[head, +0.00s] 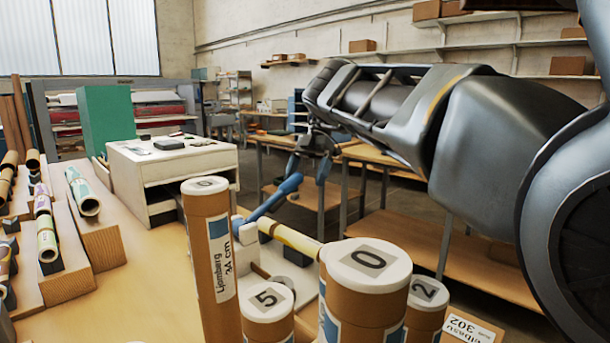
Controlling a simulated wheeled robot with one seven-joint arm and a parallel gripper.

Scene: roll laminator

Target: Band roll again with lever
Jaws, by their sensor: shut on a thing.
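A blue lever (268,203) slants up to the right from a pale banding fixture (246,233). My gripper (305,172) hangs at the lever's upper end and is shut on it. The finger contact is small and partly dark. A cream roll (290,238) lies slantwise in the fixture, below the lever. Its right end is hidden behind a capped cardboard tube.
Capped cardboard tubes, one tall (206,260) and one wide marked 0 (365,300), stand close in front. Several rolls (83,192) lie on wooden racks at left. A white cabinet (170,165) stands behind. Workbenches (480,255) stand at right.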

